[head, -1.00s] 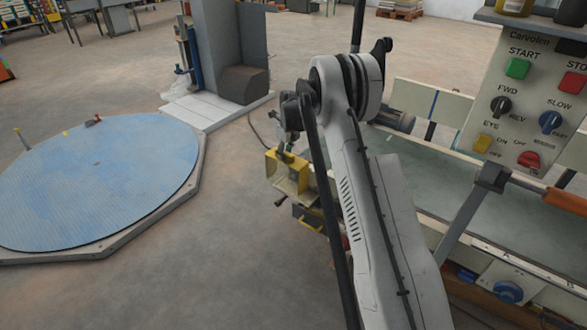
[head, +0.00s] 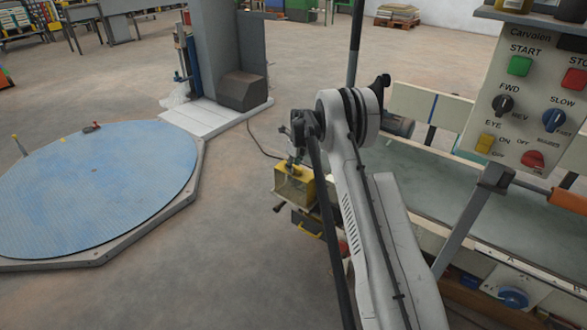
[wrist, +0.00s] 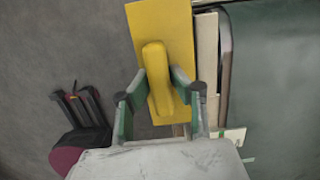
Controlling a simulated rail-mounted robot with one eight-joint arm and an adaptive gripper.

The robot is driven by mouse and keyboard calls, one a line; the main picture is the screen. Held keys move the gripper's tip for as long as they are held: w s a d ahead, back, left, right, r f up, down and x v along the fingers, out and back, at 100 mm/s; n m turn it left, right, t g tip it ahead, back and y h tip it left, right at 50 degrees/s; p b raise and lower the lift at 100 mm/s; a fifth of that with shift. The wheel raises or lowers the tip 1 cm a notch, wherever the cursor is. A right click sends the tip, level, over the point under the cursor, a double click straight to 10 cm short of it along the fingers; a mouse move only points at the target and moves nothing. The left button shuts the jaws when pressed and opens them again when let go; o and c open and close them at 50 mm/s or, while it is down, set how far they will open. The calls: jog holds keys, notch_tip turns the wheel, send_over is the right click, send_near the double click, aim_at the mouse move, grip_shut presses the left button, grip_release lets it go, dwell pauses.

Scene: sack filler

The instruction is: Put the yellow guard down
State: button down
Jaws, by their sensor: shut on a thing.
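The yellow guard (wrist: 168,25) is a boxy yellow cover with a raised handle (wrist: 157,75) on top. My gripper (wrist: 160,88) is shut on this handle, with a green-padded finger on each side. In the head view the guard (head: 293,188) hangs below my gripper (head: 292,160), beside the near end of the conveyor, and looks roughly level. Its lower edge meets parts of the machine in the picture; I cannot tell whether it touches them.
The green conveyor belt (head: 430,185) runs to the right, with a control panel (head: 530,100) above it. A dark maroon-and-black part (wrist: 80,125) lies left of the gripper in the wrist view. A blue round turntable (head: 90,185) stands left, with bare floor between.

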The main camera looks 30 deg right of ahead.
jog(key=shift+f, duration=0.1)
jog(key=shift+f, duration=0.1)
jog(key=c, duration=1.5)
grip_release()
jog(key=shift+c, duration=0.2)
